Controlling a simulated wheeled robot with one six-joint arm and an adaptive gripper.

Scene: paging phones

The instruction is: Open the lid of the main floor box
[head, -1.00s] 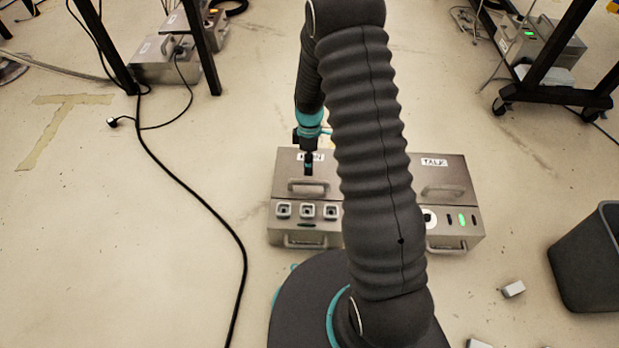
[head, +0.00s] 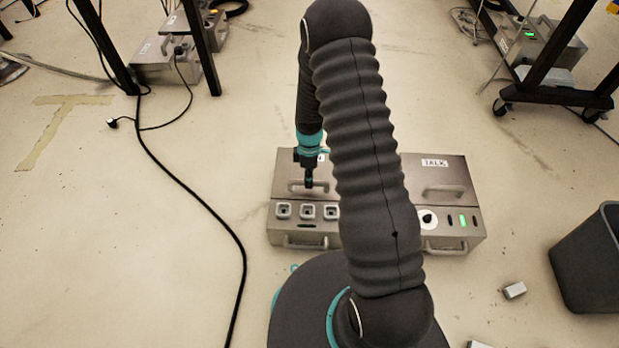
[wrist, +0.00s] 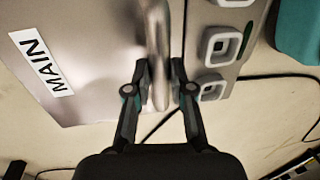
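The main floor box (head: 287,176) is a metal box on the floor in front of me, with a closed lid and a bar handle (head: 295,187). In the wrist view its lid (wrist: 100,30) carries a MAIN label (wrist: 42,63), and the handle (wrist: 157,40) runs down between my fingers. My gripper (wrist: 160,78) is open, with one finger on each side of the handle and small gaps showing. In the head view my gripper (head: 309,180) is over the handle, and my arm hides the box's right part.
A matching TALK box (head: 440,172) stands to the right.

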